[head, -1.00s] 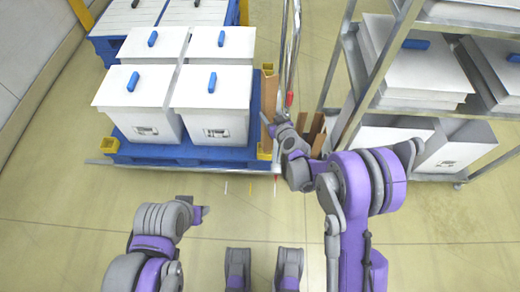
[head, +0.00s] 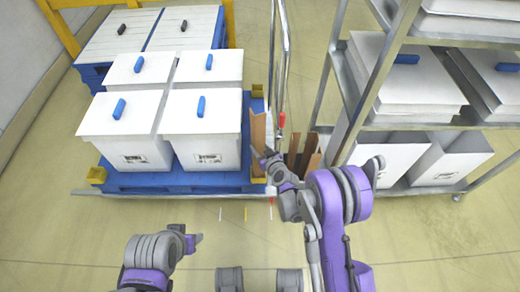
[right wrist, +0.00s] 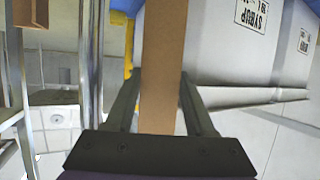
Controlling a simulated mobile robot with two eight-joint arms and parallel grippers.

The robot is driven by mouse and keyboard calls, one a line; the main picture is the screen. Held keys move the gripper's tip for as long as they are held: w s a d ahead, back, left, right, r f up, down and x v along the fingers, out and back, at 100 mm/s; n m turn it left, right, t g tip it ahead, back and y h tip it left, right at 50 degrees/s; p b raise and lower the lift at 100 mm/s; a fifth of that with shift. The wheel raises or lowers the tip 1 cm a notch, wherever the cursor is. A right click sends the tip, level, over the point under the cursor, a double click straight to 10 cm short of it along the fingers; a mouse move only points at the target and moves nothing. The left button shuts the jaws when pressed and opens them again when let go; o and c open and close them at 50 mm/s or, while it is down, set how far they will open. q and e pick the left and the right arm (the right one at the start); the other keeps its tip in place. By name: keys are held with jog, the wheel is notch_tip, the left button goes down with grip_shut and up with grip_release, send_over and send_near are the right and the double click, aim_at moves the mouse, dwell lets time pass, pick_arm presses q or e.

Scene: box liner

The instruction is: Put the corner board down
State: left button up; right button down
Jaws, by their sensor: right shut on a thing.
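The corner board (head: 258,130) is a tall, narrow brown strip at the right front edge of the blue pallet (head: 180,182), beside the white boxes. My right gripper (head: 265,160) is at its near side. In the right wrist view the brown board (right wrist: 162,70) runs upright between the two fingers, and the gripper (right wrist: 160,100) is shut on it. The head view does not show clearly whether its foot touches the pallet. My left gripper (head: 195,240) is empty-looking, low in the head view and away from the boxes; its jaw state is unclear.
White lidded boxes (head: 200,125) with blue handles fill the pallet. A metal post (head: 283,70) stands right of the board. More brown boards (head: 308,152) stand beside a metal shelf (head: 425,115) holding white boxes. The floor in front is clear.

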jog(key=shift+f, duration=0.3)
jog(key=shift+f, duration=0.2)
jog(key=shift+c, duration=1.3)
grip_release()
